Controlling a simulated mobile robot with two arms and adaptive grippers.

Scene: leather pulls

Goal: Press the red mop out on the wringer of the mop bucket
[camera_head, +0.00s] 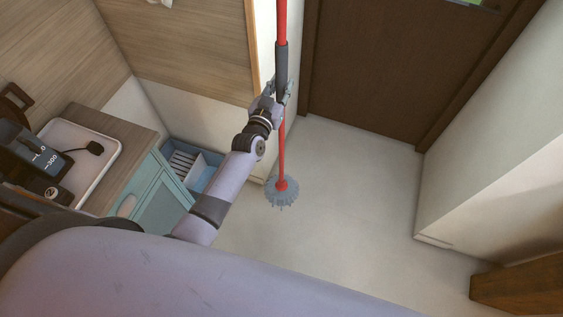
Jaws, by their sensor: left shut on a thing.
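The red mop (282,150) stands near upright in the head view, with a red pole, a dark grip sleeve and a grey-blue fringed head low over the floor. I cannot tell whether the head touches the floor. My left gripper (279,90) is shut on the mop's pole at the lower end of the dark sleeve. The blue mop bucket (208,157) with its pale slatted wringer (183,162) is on the floor to the left of the mop, between cabinet and wall. My left arm hides part of the bucket. My right gripper is not in view.
A teal cabinet (160,203) with a wooden top stands at the left. On it is a white tray (101,172) with a dark appliance (25,150). A brown door (385,65) is at the back. The floor (350,200) right of the mop is clear.

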